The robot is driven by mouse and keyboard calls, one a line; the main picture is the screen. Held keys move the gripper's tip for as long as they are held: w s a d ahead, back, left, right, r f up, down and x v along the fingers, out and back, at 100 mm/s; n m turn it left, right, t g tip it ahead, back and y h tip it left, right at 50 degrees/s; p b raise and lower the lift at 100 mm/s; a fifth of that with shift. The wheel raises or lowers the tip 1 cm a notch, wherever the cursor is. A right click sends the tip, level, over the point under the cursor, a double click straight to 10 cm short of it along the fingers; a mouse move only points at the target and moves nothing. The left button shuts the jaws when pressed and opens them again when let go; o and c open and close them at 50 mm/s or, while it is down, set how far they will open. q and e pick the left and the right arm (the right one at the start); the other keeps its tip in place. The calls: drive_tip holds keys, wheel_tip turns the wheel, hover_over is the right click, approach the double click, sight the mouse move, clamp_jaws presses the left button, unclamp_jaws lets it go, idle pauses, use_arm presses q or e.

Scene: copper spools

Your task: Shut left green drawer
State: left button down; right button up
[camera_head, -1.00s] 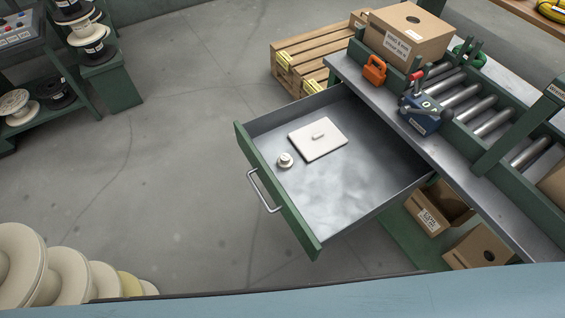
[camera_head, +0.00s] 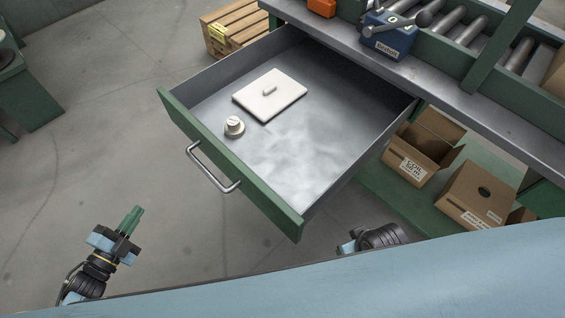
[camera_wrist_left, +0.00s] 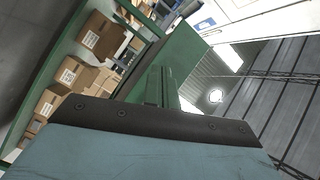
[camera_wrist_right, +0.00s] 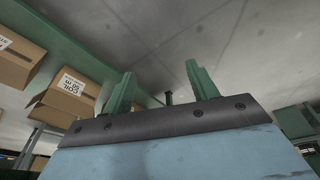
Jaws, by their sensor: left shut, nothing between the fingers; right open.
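The green drawer (camera_head: 285,120) stands pulled far out from under the metal-topped bench in the head view. Its green front has a metal bar handle (camera_head: 212,168) facing the lower left. My left gripper (camera_head: 133,217) is shut and empty, below and left of the handle, apart from the drawer. Its fingers also show in the left wrist view (camera_wrist_left: 161,88). My right gripper (camera_wrist_right: 163,85) is open and empty in the right wrist view; in the head view only part of the right arm shows.
A blue device (camera_head: 388,38) stands on the bench edge above the drawer. Cardboard boxes (camera_head: 424,147) sit on a green lower shelf to the right. The floor left of the drawer is clear.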

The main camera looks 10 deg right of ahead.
use_arm(q)
drive_tip(key=w+d+r+m+g+h+b, duration=0.1)
drive_tip(key=w+d+r+m+h+b, duration=0.2)
drive_tip(key=d, duration=0.4)
drive_tip(key=w+d+r+m+g+h+b, duration=0.2)
drive_tip(key=w+d+r+m+h+b, duration=0.2)
drive_tip(key=d+m, duration=0.3)
drive_tip(key=shift+d+g+h, duration=0.3)
drive_tip(key=shift+d+h, duration=0.05)
drive_tip(key=shift+h, duration=0.25)
use_arm(e)
wheel_tip(320, 180, up, 8)
drive_tip(key=w+a+t, duration=0.1)
drive_tip(key=w+t, duration=0.1)
drive_tip(key=t, duration=0.1)
drive_tip(key=shift+w+a+r+y, duration=0.2)
drive_tip(key=shift+w+a+y, duration=0.1)
drive_tip(key=shift+y, duration=0.1)
